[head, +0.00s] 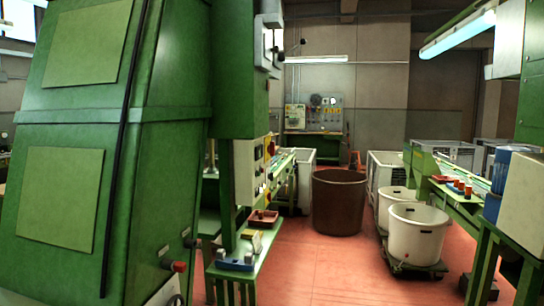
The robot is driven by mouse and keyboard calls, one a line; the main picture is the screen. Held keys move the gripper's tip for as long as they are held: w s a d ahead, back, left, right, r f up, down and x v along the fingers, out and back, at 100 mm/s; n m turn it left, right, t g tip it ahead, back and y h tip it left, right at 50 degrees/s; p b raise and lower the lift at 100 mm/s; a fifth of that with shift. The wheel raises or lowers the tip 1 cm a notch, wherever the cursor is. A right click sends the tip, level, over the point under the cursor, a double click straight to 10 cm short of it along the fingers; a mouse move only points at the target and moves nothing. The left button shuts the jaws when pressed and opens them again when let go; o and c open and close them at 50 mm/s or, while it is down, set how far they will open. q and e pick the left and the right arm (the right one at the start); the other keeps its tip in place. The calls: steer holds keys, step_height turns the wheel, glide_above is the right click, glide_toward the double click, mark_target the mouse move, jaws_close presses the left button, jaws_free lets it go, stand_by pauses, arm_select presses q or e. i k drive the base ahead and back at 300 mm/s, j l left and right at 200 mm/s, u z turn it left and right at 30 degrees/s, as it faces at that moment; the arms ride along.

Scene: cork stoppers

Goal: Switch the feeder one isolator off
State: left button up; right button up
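No label for feeder one can be read, so I cannot tell which control is its isolator. A red knob (178,266) sticks out low on the large green machine (85,150) at the left. A pale control box (246,172) stands beyond it, with a yellow and red control (270,148) on its right side. Grey boxes (268,42) are fixed higher on the green cabinet above. The position of each control is too small to tell. Neither of my grippers shows in the head view.
A green bench (238,268) with small trays stands by the machine. A brown tub (338,203) and white tubs (416,235) on a dolly stand on the red floor (330,270). A green line (460,200) runs along the right. The floor between is clear.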

mark_target(271, 148)
steer(key=i+l+u, duration=0.1)
steer(key=i+l, duration=0.45)
steer(key=i+l+u, duration=0.1)
steer(key=i+l, duration=0.4)
steer(key=i+l+u, duration=0.1)
steer(key=i+l, duration=0.35)
steer(key=l, duration=0.25)
steer(key=i+l+u, duration=0.1)
steer(key=i, duration=0.4)
steer(key=i+l+u, duration=0.1)
steer(key=i, duration=0.45)
steer(key=l, duration=0.1)
